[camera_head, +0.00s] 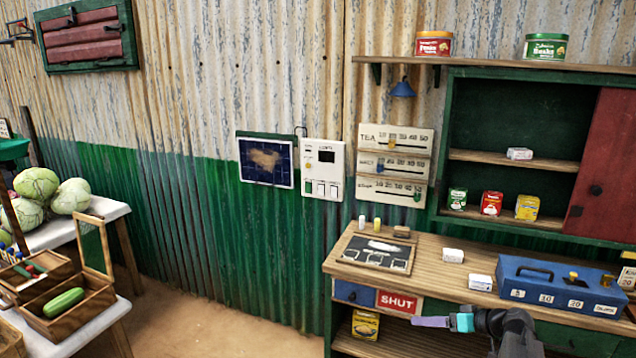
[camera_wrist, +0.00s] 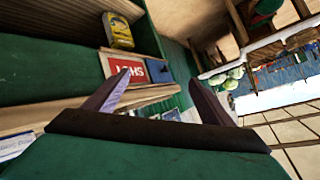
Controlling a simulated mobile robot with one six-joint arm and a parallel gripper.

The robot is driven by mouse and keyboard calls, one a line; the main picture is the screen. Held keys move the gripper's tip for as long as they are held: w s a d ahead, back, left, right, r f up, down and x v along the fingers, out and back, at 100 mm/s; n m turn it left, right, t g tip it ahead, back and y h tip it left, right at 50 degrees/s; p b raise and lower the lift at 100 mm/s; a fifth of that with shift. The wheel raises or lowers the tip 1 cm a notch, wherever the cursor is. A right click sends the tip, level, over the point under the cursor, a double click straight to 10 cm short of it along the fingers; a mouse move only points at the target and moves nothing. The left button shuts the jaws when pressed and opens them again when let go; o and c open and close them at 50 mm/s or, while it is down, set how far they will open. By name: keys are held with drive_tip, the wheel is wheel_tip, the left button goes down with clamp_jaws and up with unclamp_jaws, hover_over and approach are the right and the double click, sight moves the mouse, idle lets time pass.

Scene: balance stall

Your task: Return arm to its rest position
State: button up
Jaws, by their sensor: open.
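My gripper (camera_head: 416,321) shows at the lower right in the head view, in front of the wooden counter (camera_head: 445,240) and near the red SHUT sign (camera_head: 399,302). Its purple finger and teal part lie nearly level, and my dark arm comes in from the bottom edge. In the wrist view, my gripper (camera_wrist: 160,78) has its two purple fingers spread wide apart with nothing between them. The SHUT sign (camera_wrist: 122,68) appears turned over beyond the left finger.
Left, a table holds melons and a wooden crate (camera_head: 70,318). Open floor (camera_head: 225,310) lies between.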

drive_tip(key=s+a+f+g, duration=0.3)
drive_tip(key=s+a+f, duration=0.1)
drive_tip(key=a+f, duration=0.45)
drive_tip(key=s+a+f+g, duration=0.2)
drive_tip(key=s+a+f, duration=0.3)
drive_tip(key=a+f, duration=0.3)
drive_tip(key=s+a+f+g+h, duration=0.1)
drive_tip(key=s+a+f+g, duration=0.15)
drive_tip(key=s+f, duration=0.35)
drive_tip(key=s+a+f+g, duration=0.2)
drive_tip(key=s+a+f, duration=0.2)
drive_tip(key=s+f, duration=0.2)
drive_tip(key=s+a+f+g+h, duration=0.1)
drive_tip(key=s+f+g+h, duration=0.1)
drive_tip(key=s+f, duration=0.5)
drive_tip(key=s+f+g+h, duration=0.2)
drive_tip(key=s, duration=0.8)
drive_tip(key=s+d+m+h, duration=0.3)
drive_tip(key=s+d, duration=0.3)
drive_tip(key=d, duration=0.1)
drive_tip(key=shift+s+f+g, duration=0.25)
drive_tip(key=shift+f+g, duration=0.1)
drive_tip(key=shift+f, duration=0.1)
drive_tip(key=shift+c, duration=0.4)
